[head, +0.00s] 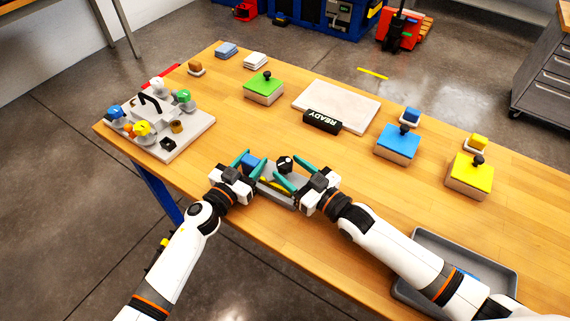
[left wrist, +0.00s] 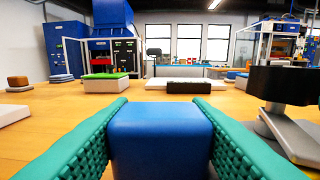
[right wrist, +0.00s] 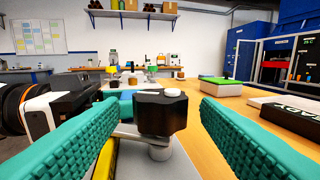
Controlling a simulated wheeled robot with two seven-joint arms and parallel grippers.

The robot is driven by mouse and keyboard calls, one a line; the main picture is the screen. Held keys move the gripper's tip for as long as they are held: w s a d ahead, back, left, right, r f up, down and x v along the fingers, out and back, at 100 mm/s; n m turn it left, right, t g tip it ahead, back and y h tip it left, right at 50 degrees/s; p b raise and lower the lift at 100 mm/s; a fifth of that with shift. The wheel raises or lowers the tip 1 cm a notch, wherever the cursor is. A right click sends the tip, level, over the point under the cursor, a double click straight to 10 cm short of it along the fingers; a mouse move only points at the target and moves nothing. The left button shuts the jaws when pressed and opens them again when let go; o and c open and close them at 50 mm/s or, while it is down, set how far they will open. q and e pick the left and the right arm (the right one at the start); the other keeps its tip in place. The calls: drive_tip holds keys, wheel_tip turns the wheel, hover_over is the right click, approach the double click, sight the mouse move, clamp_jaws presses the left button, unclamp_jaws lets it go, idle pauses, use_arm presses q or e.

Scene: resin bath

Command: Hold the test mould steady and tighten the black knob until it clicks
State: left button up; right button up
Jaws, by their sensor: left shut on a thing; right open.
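The test mould (head: 283,200) is a small grey piece near the table's front edge, with a blue block (head: 252,162) at its left end and a black knob (head: 285,163) on its far side. My left gripper (head: 249,160) is shut on the blue block, which fills the space between its teal pads in the left wrist view (left wrist: 160,135). My right gripper (head: 288,171) is open around the black knob. In the right wrist view the knob (right wrist: 160,113), with a white cap, stands between the teal fingers with gaps on both sides. My grippers partly hide the mould.
A white board with coloured knobs (head: 190,140) stands at the left. A black READY block (head: 322,121) lies before a pale slab (head: 338,100). Green (head: 264,90), blue (head: 397,146) and yellow (head: 470,178) lidded boxes stand further off. A grey tray (head: 495,265) lies under my right arm.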

drive_tip(key=v, duration=0.9)
drive_tip(key=shift+s+d, duration=0.1)
use_arm(q)
drive_tip(key=o, duration=1.4)
drive_tip(key=shift+c, duration=0.2)
